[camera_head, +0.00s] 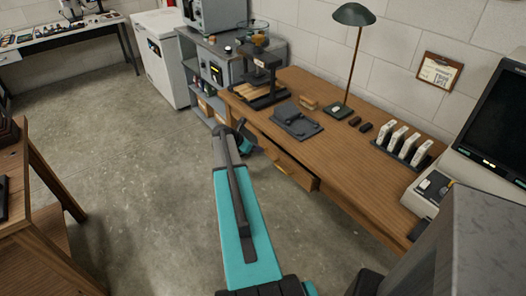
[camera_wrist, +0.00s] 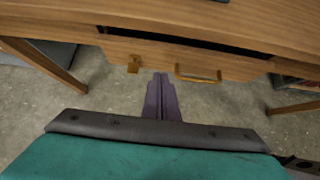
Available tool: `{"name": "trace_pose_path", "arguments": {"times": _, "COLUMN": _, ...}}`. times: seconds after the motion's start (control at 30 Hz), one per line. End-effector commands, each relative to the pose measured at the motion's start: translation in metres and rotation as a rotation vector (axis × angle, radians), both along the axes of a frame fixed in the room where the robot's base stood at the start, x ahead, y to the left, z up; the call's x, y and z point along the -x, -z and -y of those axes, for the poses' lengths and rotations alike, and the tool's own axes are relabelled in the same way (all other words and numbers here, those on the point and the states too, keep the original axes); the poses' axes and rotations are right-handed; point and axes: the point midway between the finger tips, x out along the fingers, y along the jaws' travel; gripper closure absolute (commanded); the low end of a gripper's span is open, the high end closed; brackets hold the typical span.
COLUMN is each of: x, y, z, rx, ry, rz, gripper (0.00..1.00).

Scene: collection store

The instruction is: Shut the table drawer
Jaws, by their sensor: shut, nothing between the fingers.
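The wooden table (camera_head: 345,150) stands along the wall. Its drawer (camera_head: 288,165) is pulled part way out under the tabletop; in the wrist view, a dark gap shows above the drawer front (camera_wrist: 235,66). A brass-coloured handle (camera_wrist: 197,74) is on the drawer front, with a small brass piece (camera_wrist: 133,64) to its left. My gripper (camera_wrist: 160,76) is shut and empty, its tips pointing at the drawer front between these two pieces. Whether the tips touch the front cannot be told. In the head view my gripper (camera_head: 247,142) is beside the drawer's left part.
On the tabletop are a lamp (camera_head: 354,16), a black press (camera_head: 262,72), a dark tray (camera_head: 297,121) and a rack of white pieces (camera_head: 403,146). A grey shelf unit (camera_head: 213,75) stands behind. A wooden bench (camera_head: 30,220) is at left. The floor between is clear.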

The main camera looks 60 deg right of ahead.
Motion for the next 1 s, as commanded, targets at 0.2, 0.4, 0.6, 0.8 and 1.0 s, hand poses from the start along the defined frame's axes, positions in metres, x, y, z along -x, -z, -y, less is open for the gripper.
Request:
{"name": "trace_pose_path", "arguments": {"times": 0.2, "x": -0.010, "y": -0.024, "z": -0.024, "rx": 0.001, "ry": -0.003, "rz": 0.001, "gripper": 1.00}}
{"name": "trace_pose_path", "arguments": {"times": 0.4, "x": -0.016, "y": -0.039, "z": -0.037, "rx": 0.000, "ry": -0.001, "rz": 0.000, "gripper": 1.00}}
{"name": "trace_pose_path", "arguments": {"times": 0.6, "x": -0.018, "y": -0.045, "z": -0.041, "rx": 0.000, "ry": -0.001, "rz": -0.001, "gripper": 1.00}}
{"name": "trace_pose_path", "arguments": {"times": 0.8, "x": -0.018, "y": -0.045, "z": -0.041, "rx": 0.000, "ry": -0.001, "rz": -0.001, "gripper": 1.00}}
{"name": "trace_pose_path", "arguments": {"times": 1.0, "x": -0.020, "y": -0.039, "z": -0.047, "rx": -0.005, "ry": 0.004, "rz": 0.008, "gripper": 0.73}}
